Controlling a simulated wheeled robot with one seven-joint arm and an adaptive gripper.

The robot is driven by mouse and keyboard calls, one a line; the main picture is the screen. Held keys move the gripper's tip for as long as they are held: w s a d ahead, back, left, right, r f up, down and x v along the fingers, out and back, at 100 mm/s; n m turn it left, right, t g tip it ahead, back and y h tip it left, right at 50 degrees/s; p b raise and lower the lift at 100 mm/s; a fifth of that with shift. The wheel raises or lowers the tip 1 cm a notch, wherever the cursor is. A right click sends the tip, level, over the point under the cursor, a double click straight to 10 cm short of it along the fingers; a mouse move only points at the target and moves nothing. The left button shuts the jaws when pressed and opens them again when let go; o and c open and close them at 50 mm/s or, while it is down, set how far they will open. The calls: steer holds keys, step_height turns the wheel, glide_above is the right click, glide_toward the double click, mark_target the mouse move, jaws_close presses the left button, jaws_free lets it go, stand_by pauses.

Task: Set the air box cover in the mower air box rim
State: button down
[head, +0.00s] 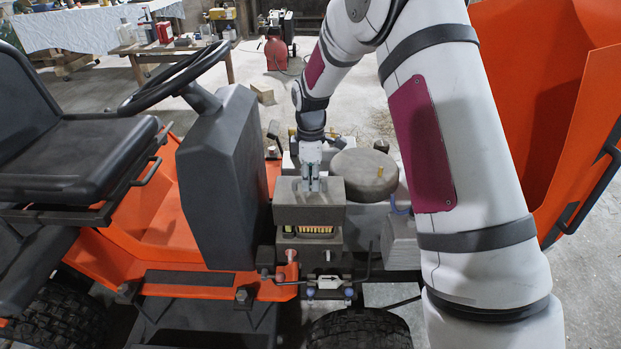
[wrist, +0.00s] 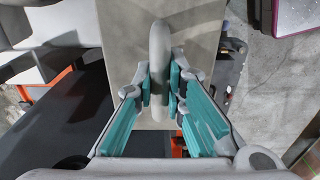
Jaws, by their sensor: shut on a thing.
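The air box cover (head: 308,212) is a grey-brown block with a raised rib on top. My gripper (head: 311,186) points down and is shut on that rib. In the wrist view, the teal finger pads of my gripper (wrist: 161,85) lie on both sides of the pale rib, and the flat cover (wrist: 205,40) spreads out beneath. The mower air box rim (head: 290,243) is under the cover in the head view. A yellowish pleated filter (head: 303,231) shows in a band between cover and rim. The far side of the rim is hidden, so contact there cannot be told.
A round grey drum-shaped part (head: 364,174) stands close to the right of the cover. The dark dash column (head: 222,180) and steering wheel (head: 175,78) are on the left. The raised orange hood (head: 545,90) is at the far right.

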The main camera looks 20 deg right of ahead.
steer(key=shift+f+b, duration=0.4)
steer(key=shift+f, duration=0.55)
steer(key=shift+f, duration=0.35)
steer(key=shift+f+b, duration=1.3)
steer(key=shift+f, duration=0.95)
steer(key=c, duration=1.6)
jaws_free()
steer(key=shift+o, duration=0.2)
